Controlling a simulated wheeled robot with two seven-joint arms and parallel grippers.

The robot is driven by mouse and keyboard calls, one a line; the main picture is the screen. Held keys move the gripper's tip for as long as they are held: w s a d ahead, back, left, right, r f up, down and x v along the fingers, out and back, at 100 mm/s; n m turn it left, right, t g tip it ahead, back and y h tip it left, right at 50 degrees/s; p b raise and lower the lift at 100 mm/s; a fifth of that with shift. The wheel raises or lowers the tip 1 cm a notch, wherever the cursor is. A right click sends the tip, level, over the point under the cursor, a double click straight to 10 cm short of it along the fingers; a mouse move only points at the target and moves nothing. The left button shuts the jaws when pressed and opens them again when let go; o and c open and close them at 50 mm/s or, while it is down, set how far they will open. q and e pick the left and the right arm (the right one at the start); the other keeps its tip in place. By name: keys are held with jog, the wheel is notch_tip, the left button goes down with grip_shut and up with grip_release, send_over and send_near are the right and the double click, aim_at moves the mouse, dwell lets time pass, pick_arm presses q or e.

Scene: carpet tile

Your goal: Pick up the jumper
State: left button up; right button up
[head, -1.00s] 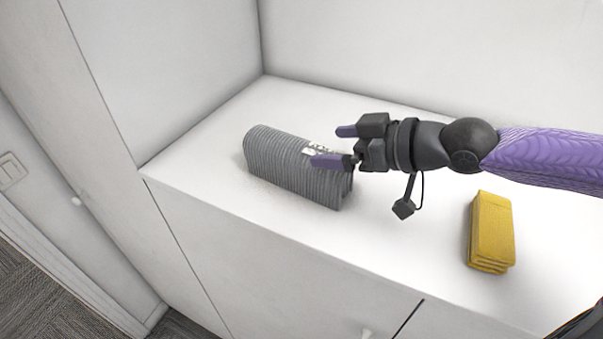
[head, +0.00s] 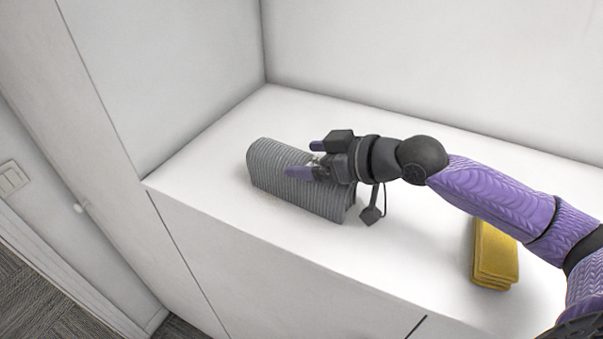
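The jumper is a grey, ribbed, folded bundle (head: 285,195) lying on the white cabinet top, left of the middle in the head view. My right gripper (head: 308,160) reaches over it from the right. Its two purple-tipped fingers are apart, one in front of the bundle's upper face and one toward its far side. The gripper's body hides the bundle's right upper part. I cannot tell whether the fingers touch the cloth. My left gripper is not in view.
A folded yellow cloth (head: 495,262) lies on the white top (head: 420,250) at the right, partly behind my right arm. White walls stand behind and to the left of the top. The front edge drops to cabinet doors.

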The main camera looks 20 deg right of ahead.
jog(key=c, duration=0.7)
jog(key=shift+r, duration=0.1)
jog(key=shift+c, duration=0.5)
